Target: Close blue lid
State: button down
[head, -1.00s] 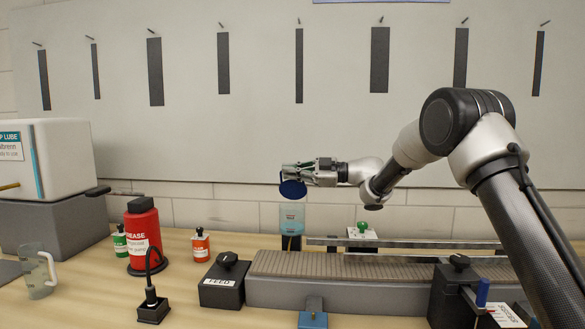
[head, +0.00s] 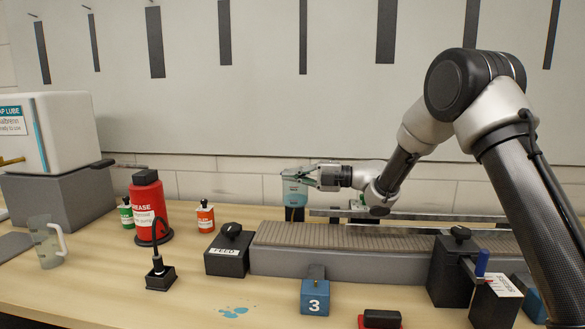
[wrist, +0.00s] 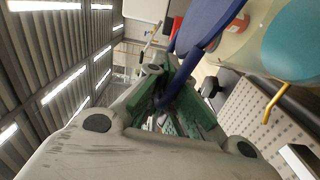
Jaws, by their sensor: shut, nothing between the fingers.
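My gripper (head: 300,177) is shut and sits at the top of the clear container with light-blue contents (head: 295,194) behind the conveyor in the head view. The fingers overlap the container's upper part there. In the head view the lid is not clearly visible. I cannot tell whether it lies flat on the rim.
A ribbed conveyor (head: 345,237) runs in front of the container. A FEED box (head: 227,254), a red grease bottle (head: 147,205) and an orange-labelled bottle (head: 205,218) stand to the left. A blue block marked 3 (head: 314,297) is in front.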

jog(key=shift+s+a+f, duration=0.25)
jog(key=shift+s+f, duration=0.1)
jog(key=shift+f, duration=0.35)
jog(key=c, duration=1.6)
grip_release()
jog(key=d, duration=1.2)
jog(key=shift+s, duration=0.15)
